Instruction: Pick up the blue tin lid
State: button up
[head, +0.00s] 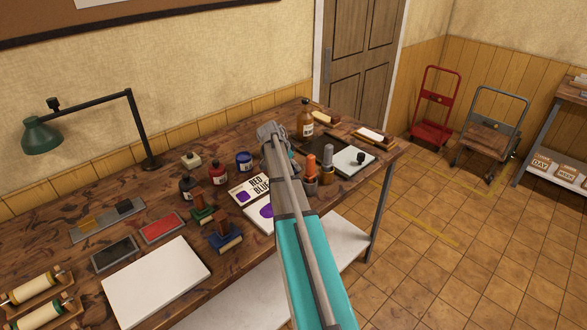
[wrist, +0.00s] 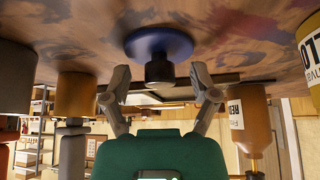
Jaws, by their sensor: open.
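The blue tin lid (wrist: 150,42) is a round blue disc with a dark knob (wrist: 158,72), lying on the wooden table in the wrist view, which looks upside down. My gripper (wrist: 160,82) is open, with one finger on each side of the knob in the picture. I cannot tell whether the knob is between the fingertips or a little beyond them. No contact shows. In the head view my gripper (head: 273,133) is over the back part of the table, and the lid cannot be made out there, probably hidden by my arm.

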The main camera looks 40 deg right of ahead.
jog(key=c, duration=1)
jog(key=shift+r, duration=0.15)
jog(key=shift+c, duration=0.2)
notch_tip(320, 180, up, 10)
jog(key=p, duration=1)
notch_tip(320, 180, up, 10)
jog(key=p, duration=1)
jog(key=shift+f, duration=0.2)
jog(key=shift+a, duration=0.1)
